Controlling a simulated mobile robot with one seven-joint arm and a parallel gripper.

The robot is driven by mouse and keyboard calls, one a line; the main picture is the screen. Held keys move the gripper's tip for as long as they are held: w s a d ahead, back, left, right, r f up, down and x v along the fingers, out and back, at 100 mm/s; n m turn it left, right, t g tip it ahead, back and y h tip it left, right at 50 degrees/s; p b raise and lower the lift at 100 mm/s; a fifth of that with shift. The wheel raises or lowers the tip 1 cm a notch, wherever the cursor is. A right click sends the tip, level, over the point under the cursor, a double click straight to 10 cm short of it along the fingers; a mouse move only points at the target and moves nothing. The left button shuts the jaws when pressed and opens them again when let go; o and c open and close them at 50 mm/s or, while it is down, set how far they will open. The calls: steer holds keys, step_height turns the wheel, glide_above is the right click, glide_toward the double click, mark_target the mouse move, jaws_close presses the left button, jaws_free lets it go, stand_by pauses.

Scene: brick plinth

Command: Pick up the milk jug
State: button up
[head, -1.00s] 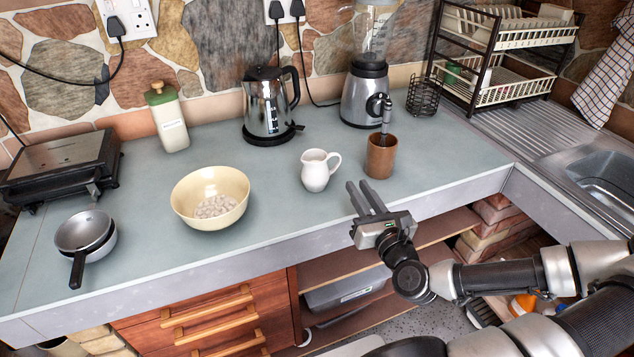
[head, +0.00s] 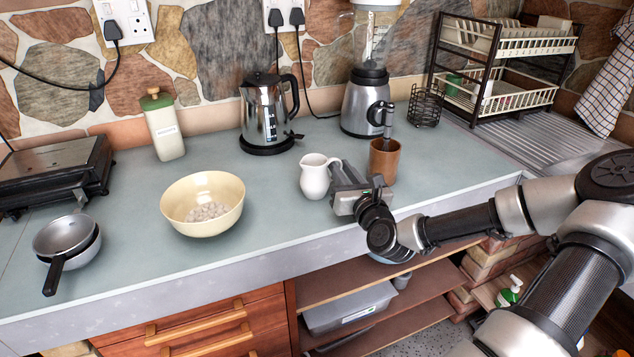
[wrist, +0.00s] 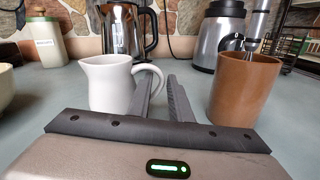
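The white milk jug (head: 314,178) stands upright on the counter, its handle facing right toward my gripper (head: 342,172). In the wrist view the jug (wrist: 108,84) is just ahead and left of centre. My gripper (wrist: 160,88) is open, with a gap between its two fingers. The outer curve of the jug's handle (wrist: 160,78) shows in that gap, one finger on each side in the picture. The left finger covers part of the jug's right side. I cannot tell whether either finger touches the handle.
A brown cup (head: 384,160) holding a utensil stands close to the right of my gripper. A kettle (head: 265,118) and a blender (head: 366,105) stand behind. A cream bowl (head: 203,225) of pale pieces is to the left. Clear counter lies between bowl and jug.

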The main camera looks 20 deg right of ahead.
steer(key=shift+w, duration=0.65)
jaws_close()
steer(key=shift+r, duration=0.1)
stand_by(0.8)
